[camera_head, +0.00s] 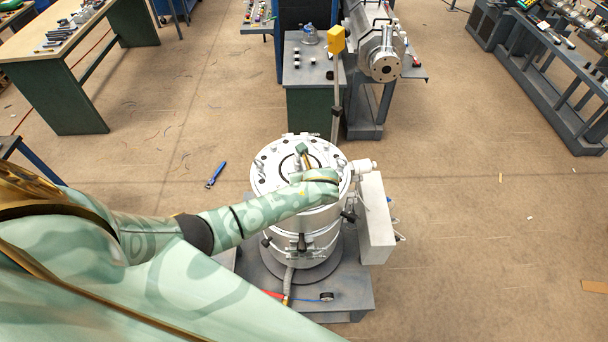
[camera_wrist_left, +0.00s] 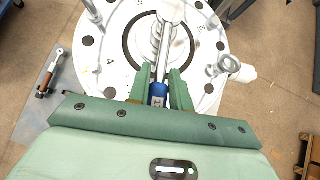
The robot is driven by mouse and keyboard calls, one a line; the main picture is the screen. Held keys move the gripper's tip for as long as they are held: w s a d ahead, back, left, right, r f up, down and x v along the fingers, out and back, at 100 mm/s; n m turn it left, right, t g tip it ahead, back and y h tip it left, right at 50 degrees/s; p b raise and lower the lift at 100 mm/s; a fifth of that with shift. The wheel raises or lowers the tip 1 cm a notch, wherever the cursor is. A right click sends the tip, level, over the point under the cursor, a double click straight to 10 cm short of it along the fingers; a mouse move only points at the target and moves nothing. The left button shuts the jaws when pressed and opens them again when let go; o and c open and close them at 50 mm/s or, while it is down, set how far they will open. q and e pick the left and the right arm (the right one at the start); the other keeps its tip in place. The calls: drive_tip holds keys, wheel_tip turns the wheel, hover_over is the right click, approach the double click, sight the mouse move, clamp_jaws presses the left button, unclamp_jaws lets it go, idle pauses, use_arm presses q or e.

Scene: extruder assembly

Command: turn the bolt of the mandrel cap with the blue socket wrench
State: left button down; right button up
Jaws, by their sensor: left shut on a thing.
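The extruder head is an upright metal cylinder (camera_head: 302,222) with a round bolted top flange, and the mandrel cap (camera_wrist_left: 156,50) is at its centre inside a dark ring. My left gripper (camera_head: 304,152) is over this flange. In the left wrist view, my left gripper (camera_wrist_left: 162,78) is shut on the blue handle of the socket wrench (camera_wrist_left: 158,93). Its silver shaft reaches away over the mandrel cap. I cannot tell whether the socket sits on the bolt, as the shaft covers that spot. My right gripper is not in view.
Eye bolts (camera_wrist_left: 226,65) stand up from the flange around the cap. A blue tool (camera_head: 216,174) lies on the floor to the left. A green cabinet (camera_head: 314,105) and a machine (camera_head: 384,62) stand behind. A workbench (camera_head: 75,65) is at the back left. Floor on the right is mostly clear.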

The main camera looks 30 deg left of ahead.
use_arm(q)
drive_tip(key=shift+r, duration=0.85)
idle(0.7)
drive_tip(key=shift+r, duration=0.3)
drive_tip(key=shift+r, duration=2.5)
drive_tip(key=shift+w, duration=0.1)
